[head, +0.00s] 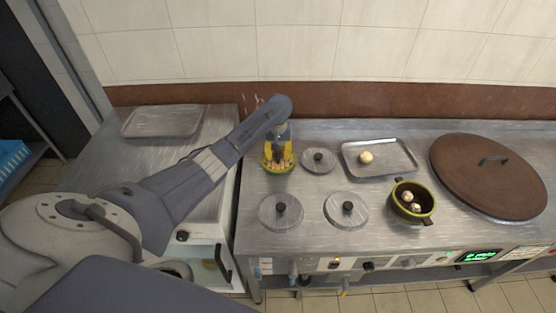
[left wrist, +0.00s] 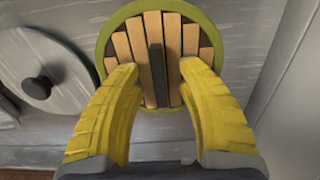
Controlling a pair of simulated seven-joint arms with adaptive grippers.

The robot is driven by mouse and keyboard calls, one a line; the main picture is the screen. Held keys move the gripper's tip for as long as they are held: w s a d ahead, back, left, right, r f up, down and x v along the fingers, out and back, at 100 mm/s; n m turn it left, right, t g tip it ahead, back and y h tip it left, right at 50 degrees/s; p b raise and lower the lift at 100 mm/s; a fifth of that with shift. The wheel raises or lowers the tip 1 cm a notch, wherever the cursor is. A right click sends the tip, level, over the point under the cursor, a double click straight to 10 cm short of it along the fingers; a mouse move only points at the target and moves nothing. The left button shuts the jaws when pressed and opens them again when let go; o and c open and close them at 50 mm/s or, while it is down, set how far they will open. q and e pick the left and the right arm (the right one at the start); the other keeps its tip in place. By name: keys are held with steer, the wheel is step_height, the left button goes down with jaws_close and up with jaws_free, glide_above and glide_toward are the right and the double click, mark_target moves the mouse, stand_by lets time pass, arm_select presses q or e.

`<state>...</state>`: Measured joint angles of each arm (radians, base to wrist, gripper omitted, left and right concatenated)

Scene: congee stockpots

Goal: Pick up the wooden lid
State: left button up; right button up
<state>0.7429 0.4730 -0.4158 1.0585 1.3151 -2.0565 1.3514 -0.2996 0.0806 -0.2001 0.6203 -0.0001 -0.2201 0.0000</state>
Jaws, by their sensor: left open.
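The wooden lid (head: 282,168) is round, made of light slats with a dark bar handle and a green rim around it. It is at the back left of the steel counter, and fills the upper middle of the left wrist view (left wrist: 190,40). My left gripper (head: 278,151) is above it, pointing down. Its yellow fingers are open, one on each side of the dark handle in the left wrist view (left wrist: 160,68), with gaps to the handle. The gripper partly hides the lid in the head view. My right gripper is not in view.
Grey lids with black knobs lie close by: one right of the wooden lid (head: 318,160), two in front (head: 281,211) (head: 346,210). Farther right are a metal tray (head: 390,160), a green-rimmed pot (head: 400,191) holding pale pieces, and a big brown lid (head: 480,180). A wall stands behind.

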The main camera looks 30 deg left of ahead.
arm_select(q)
steer(key=shift+c, duration=0.5)
jaws_close()
